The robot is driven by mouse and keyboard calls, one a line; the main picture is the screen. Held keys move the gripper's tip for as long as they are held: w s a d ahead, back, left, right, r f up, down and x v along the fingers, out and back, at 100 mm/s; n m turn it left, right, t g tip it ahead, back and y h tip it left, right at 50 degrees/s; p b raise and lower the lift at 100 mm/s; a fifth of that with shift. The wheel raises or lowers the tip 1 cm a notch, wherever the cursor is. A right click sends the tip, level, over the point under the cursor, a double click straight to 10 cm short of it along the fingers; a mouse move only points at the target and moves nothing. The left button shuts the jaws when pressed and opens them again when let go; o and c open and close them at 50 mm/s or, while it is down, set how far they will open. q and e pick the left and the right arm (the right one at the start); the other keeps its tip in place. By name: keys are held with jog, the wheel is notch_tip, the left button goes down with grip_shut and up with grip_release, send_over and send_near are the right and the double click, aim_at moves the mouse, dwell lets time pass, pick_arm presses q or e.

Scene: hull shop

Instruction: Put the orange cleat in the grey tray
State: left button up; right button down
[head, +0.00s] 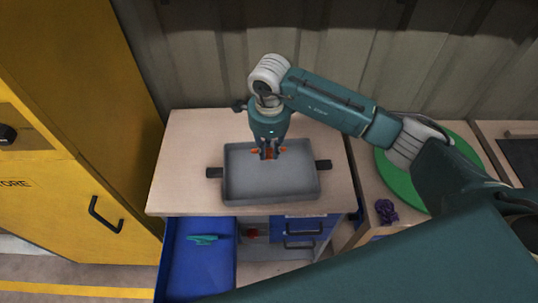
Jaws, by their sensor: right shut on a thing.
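The grey tray (245,185) sits on a light wooden cabinet top, with a dark handle on each side. My right gripper (270,155) points down over the far part of the tray. It is shut on the orange cleat (256,150), whose ends show on both sides of the fingers. I cannot tell whether the cleat touches the tray floor or hangs just above it. My left gripper is not in view.
A blue drawer (170,270) below stands open with a teal cleat (203,239) in it. A purple object (386,211) and a green round plate (398,183) are on the right counter. A yellow cabinet (70,130) stands left. A corrugated wall is behind.

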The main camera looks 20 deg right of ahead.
aim_at(269, 157)
notch_tip(269, 157, down, 4)
jog(key=shift+r+p, duration=0.15)
jog(key=shift+p, duration=0.2)
jog(key=shift+f, duration=0.25)
jog(key=c, duration=1.6)
grip_release()
jog(key=shift+o, duration=0.2)
jog(key=shift+r, duration=0.45)
notch_tip(269, 157, up, 12)
jog(key=b, duration=0.3)
jog(key=shift+s+f, duration=0.25)
jog(key=shift+s, duration=0.2)
